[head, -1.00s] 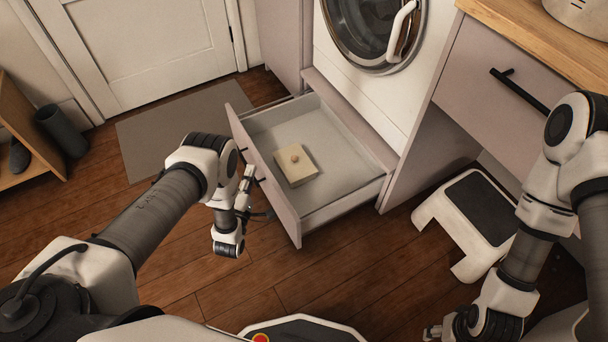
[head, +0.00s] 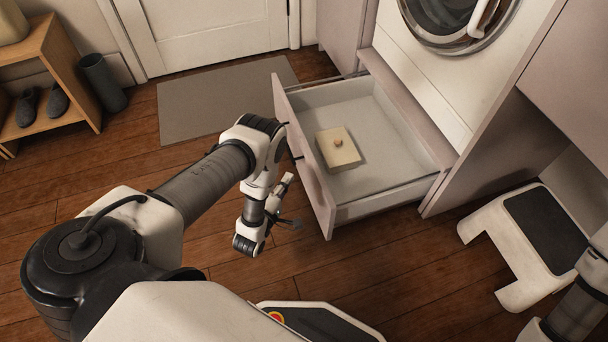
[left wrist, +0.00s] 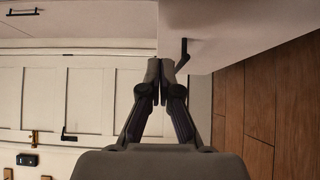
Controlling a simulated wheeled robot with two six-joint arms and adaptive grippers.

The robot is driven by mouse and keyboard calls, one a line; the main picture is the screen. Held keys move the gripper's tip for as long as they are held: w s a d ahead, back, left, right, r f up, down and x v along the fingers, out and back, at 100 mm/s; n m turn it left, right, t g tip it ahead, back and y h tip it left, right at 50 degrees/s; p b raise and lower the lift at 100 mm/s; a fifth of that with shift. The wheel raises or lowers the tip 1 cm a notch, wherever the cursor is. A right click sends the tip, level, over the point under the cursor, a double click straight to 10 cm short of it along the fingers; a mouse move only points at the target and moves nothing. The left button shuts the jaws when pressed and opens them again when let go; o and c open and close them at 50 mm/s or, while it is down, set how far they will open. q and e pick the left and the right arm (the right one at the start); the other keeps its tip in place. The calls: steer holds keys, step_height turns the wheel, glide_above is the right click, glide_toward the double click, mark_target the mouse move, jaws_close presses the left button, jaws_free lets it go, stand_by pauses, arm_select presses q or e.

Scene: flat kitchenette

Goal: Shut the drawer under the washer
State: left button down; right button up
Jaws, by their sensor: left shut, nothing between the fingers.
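The drawer (head: 390,107) under the washer (head: 455,70) stands pulled out, its pale front (head: 305,160) facing left with dark handles on it. A cream box with a small knob (head: 338,148) lies inside. My left gripper (head: 287,181) is just outside the drawer front, low and near its handle. In the left wrist view its fingers (left wrist: 160,72) are shut and empty, beside a dark handle (left wrist: 183,55) on the pale panel (left wrist: 235,30). Whether they touch the panel I cannot tell. Only part of my right arm shows at the lower right; its gripper is out of frame.
A white step stool with a dark top (head: 540,230) stands right of the drawer. A grey mat (head: 215,105) lies before the white door (head: 205,30). A wooden shoe rack (head: 60,80) and dark bin (head: 100,82) are at the left.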

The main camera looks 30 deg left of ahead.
mark_target(310, 162)
arm_select(q)
steer(key=w, duration=0.1)
steer(key=w+d, duration=0.1)
steer(key=w, duration=0.1)
steer(key=w+d+b, duration=0.1)
steer(key=w, duration=0.1)
steer(key=shift+w, duration=0.1)
steer(key=shift+w+d, duration=0.25)
arm_select(e)
step_height(310, 162, down, 3)
steer(key=shift+r, duration=0.15)
arm_select(q)
steer(key=shift+w, duration=0.1)
